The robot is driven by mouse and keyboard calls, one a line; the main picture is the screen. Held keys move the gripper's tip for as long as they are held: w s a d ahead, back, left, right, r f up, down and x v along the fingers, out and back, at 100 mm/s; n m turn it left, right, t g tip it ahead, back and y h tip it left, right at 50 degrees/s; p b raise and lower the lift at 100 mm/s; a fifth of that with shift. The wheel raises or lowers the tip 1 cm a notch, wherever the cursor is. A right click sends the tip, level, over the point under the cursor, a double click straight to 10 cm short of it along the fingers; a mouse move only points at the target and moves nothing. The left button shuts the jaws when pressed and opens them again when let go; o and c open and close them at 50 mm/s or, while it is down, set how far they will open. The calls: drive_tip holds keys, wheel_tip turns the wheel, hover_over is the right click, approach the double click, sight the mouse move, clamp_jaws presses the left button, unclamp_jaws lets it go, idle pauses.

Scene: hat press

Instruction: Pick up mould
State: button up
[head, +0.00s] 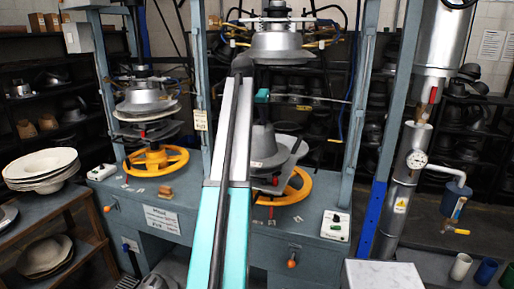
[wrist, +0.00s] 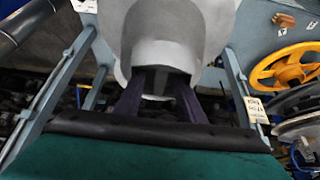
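A grey metal mould (head: 264,145) with a rounded top stands on the lower part of the press, just right of my arm in the head view. In the wrist view a large pale grey mould surface (wrist: 165,28) fills the top middle. The two dark fingers of my gripper (wrist: 164,84) reach up to its near edge, with a gap and a grey part between them. Their tips are dark and partly hidden, so I cannot tell whether they touch or hold it. In the head view my arm largely hides the gripper.
An upper metal form (head: 281,44) hangs above the mould. Yellow handwheels (head: 156,162) sit low on the press, and blue-grey posts (head: 359,110) stand around the work area. Pale hat shapes (head: 41,166) are stacked at the left. A steel pipe (head: 402,190) stands at the right.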

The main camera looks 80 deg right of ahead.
idle(0.5)
clamp_jaws()
idle(1.0)
drive_tip(key=shift+r, duration=0.1)
idle(0.3)
